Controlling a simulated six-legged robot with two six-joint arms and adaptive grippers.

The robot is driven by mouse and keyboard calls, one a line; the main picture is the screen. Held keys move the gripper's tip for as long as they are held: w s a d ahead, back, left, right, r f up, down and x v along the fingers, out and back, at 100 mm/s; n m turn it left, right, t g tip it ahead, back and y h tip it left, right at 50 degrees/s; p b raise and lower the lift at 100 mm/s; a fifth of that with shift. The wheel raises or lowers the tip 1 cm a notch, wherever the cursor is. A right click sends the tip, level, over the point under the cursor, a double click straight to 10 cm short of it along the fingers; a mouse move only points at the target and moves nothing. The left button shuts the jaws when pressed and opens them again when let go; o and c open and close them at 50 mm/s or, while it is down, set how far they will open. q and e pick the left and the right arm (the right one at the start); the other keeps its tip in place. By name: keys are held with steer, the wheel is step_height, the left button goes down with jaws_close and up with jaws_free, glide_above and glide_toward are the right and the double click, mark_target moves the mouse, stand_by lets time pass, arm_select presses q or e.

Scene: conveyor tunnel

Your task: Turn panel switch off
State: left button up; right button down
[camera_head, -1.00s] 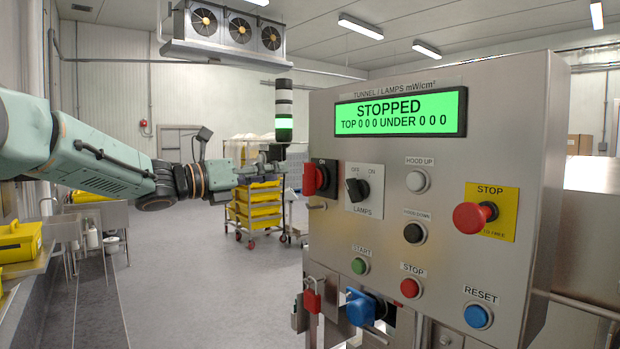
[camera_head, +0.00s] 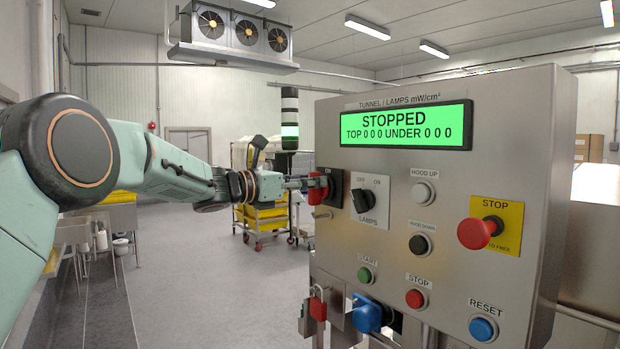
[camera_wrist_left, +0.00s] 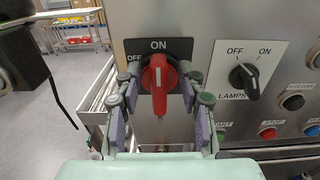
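The red panel switch (camera_head: 318,188) sits on a black plate at the left edge of the steel control panel (camera_head: 385,265). In the left wrist view the red handle (camera_wrist_left: 158,82) stands upright below the ON mark, with OFF to its left. My left gripper (camera_head: 308,183) is at the switch. In the wrist view its fingers (camera_wrist_left: 160,76) are open, one on each side of the handle, with gaps visible between. Contact at the tips cannot be told. My right gripper is not in view.
Right of the switch is the black lamps knob (camera_head: 364,197). The panel also has a red stop button (camera_head: 476,234), smaller buttons and a display (camera_head: 405,126) reading STOPPED. A red padlock (camera_head: 318,306) and blue connector (camera_head: 368,314) hang below. A cart with yellow crates (camera_head: 262,222) stands behind.

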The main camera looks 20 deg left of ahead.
arm_select(q)
steer(key=shift+a, duration=0.2)
steer(key=shift+d, duration=0.1)
steer(key=shift+w+d, duration=0.1)
steer(key=shift+d, duration=0.15)
steer(key=shift+c, duration=1.3)
steer(key=shift+a, duration=0.2)
steer(key=c, duration=0.5)
steer(key=shift+d, duration=0.1)
jaws_close()
